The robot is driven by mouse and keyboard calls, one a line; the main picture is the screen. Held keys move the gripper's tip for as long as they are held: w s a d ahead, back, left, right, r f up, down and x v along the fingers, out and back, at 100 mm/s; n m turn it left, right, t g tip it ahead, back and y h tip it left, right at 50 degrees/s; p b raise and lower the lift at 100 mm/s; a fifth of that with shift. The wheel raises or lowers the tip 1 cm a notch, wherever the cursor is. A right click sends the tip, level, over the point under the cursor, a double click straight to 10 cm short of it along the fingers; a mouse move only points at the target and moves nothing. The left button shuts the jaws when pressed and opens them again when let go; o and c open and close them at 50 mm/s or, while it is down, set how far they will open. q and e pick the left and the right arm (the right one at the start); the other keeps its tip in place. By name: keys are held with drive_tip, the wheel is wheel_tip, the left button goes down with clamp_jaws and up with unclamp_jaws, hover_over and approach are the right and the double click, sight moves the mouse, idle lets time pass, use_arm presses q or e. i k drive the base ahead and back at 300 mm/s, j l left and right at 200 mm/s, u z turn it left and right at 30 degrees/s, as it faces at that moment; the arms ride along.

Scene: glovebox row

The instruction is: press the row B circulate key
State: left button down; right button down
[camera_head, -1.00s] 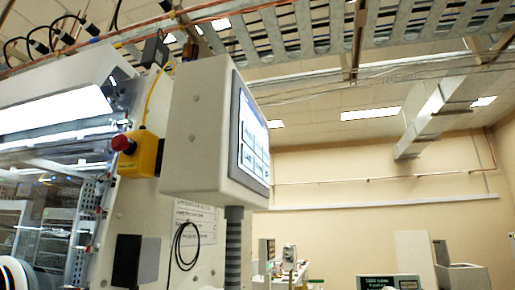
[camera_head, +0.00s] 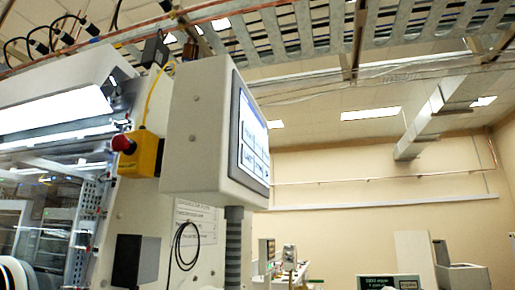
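A touch screen (camera_head: 252,140) with several key-like tiles faces right on a pale panel box (camera_head: 195,130) in the middle of the head view. I see it at a steep angle, so its labels cannot be read and I cannot tell which tile is the row B circulate key. The box stands on a grey ribbed post (camera_head: 236,250). Neither of my grippers shows in the head view.
A red emergency button on a yellow box (camera_head: 142,155) sits left of the panel. The glovebox window (camera_head: 50,215) is at the left. A small display unit (camera_head: 388,282) and benches stand at the back right. Cable trays run overhead.

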sight(258, 150)
drive_tip(key=i+l+u, duration=0.2)
drive_tip(key=l, duration=0.45)
drive_tip(key=k+l+u, duration=0.2)
drive_tip(key=l, duration=0.45)
drive_tip(key=i+l+u, duration=0.2)
drive_tip(key=l, duration=0.45)
drive_tip(key=k+l+u, duration=0.2)
drive_tip(key=l, duration=0.45)
drive_tip(key=l+u, duration=0.2)
drive_tip(key=l, duration=0.45)
drive_tip(key=k, duration=0.05)
